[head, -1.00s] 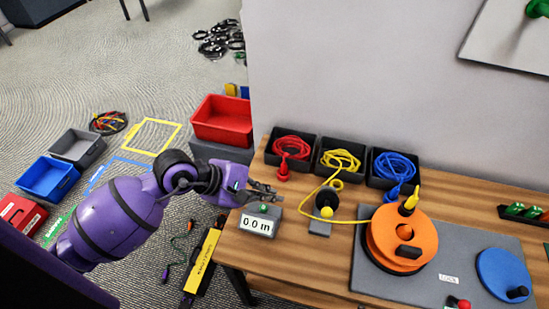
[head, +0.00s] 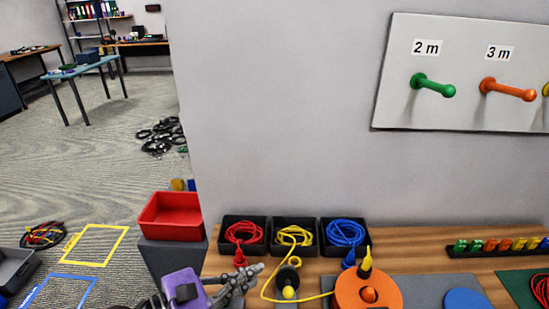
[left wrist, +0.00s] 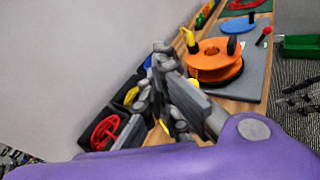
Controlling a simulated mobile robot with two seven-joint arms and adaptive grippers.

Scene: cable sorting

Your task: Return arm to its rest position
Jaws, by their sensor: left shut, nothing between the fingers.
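My left gripper (head: 243,281) is shut and empty at the left end of the wooden bench (head: 213,266), in front of the black bins. In the left wrist view its grey fingers (left wrist: 172,70) lie between the bins and the orange reel. A yellow cable (head: 294,237) runs from the middle bin past a black post with a yellow knob (head: 288,285) to the orange reel (head: 368,293), which also shows in the left wrist view (left wrist: 212,58). Red cable (head: 243,234) and blue cable (head: 345,233) lie coiled in the outer bins. My right gripper is not seen.
A pegboard (head: 400,60) with green and orange pegs hangs on the wall. A red bin (head: 171,216) stands left of the bench. A row of coloured connectors (head: 500,245) lies at the bench's back right. Yellow and blue outlines mark the floor at left.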

